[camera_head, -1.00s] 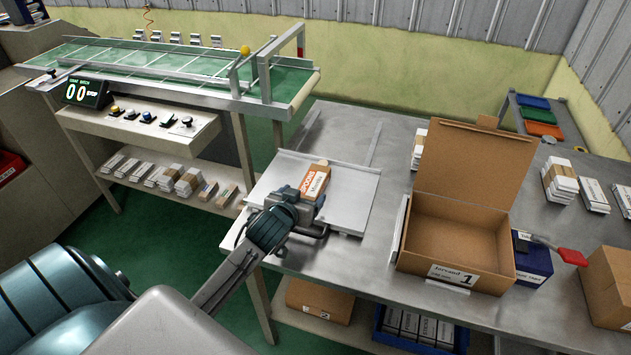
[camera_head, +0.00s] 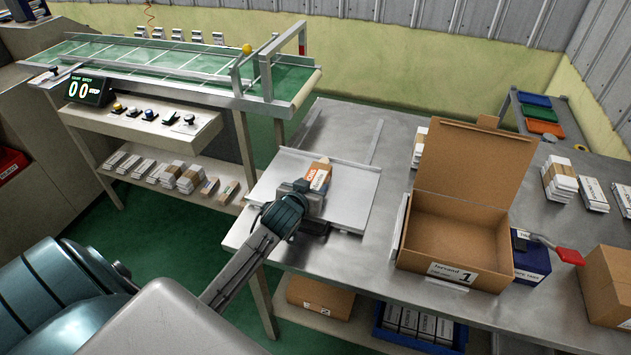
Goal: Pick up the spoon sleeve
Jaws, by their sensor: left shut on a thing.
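The spoon sleeve (camera_head: 319,177) is a small tan and white sleeve with orange print. It is on the light metal plate (camera_head: 345,205) at the left end of the steel table. My left gripper (camera_head: 308,190) is shut on the near end of the sleeve and covers part of it. I cannot tell whether the sleeve touches the plate or is slightly raised. My right gripper is not in view.
An open cardboard box (camera_head: 455,240) labelled 1 stands right of the plate. A tape dispenser (camera_head: 535,255) and a closed carton (camera_head: 610,285) are further right. White stacks (camera_head: 560,185) lie behind. A green conveyor (camera_head: 160,65) runs at the back left.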

